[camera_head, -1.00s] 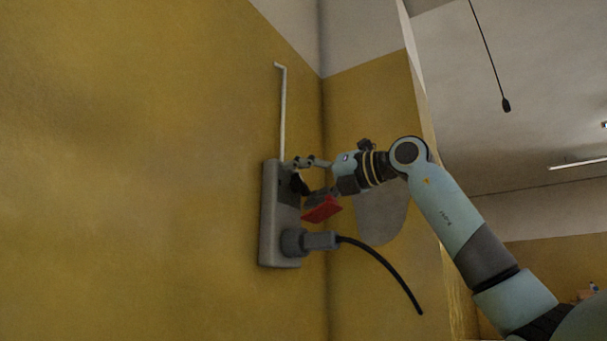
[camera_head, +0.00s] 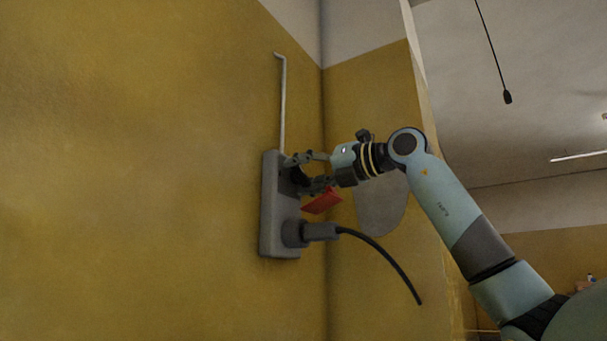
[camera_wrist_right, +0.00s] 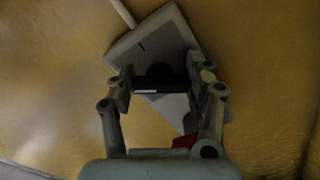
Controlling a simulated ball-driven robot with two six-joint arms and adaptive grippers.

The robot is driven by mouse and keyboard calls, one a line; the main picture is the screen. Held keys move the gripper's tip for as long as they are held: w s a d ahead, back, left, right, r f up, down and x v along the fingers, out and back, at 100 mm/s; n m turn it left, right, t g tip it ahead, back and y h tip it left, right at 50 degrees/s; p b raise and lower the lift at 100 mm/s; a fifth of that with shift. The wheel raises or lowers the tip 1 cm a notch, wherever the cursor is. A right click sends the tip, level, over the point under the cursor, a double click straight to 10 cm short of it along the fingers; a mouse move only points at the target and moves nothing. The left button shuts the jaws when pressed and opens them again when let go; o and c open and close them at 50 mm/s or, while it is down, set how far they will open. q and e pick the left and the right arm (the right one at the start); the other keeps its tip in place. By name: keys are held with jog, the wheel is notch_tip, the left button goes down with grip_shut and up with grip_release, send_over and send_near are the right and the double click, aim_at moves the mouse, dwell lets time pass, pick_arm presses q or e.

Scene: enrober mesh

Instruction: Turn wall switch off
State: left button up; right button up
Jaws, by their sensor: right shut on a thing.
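The wall switch is a grey box (camera_head: 270,215) fixed to the yellow wall, with a dark knob (camera_head: 297,176) on its upper part. My right gripper (camera_head: 302,173) is at the knob, its fingers closed on it from the two sides. In the right wrist view the knob (camera_wrist_right: 160,82) sits between the fingertips, in front of the grey box (camera_wrist_right: 130,50). The knob's exact turn angle is hard to tell, as the fingers partly hide it. My left gripper is not in view.
A grey plug (camera_head: 318,231) with a black cable (camera_head: 385,262) sticks out of the box's lower part, below my gripper. A red flap (camera_head: 322,202) lies between them. A thin pipe (camera_head: 283,105) runs up from the box. The wall corner is close to the right.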

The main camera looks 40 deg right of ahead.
jog(key=n, duration=0.3)
jog(key=shift+p, duration=0.3)
jog(key=shift+a+n, duration=0.1)
jog(key=shift+n, duration=1.4)
jog(key=shift+p, duration=0.3)
jog(key=o, duration=1.2)
jog(key=shift+s, duration=0.1)
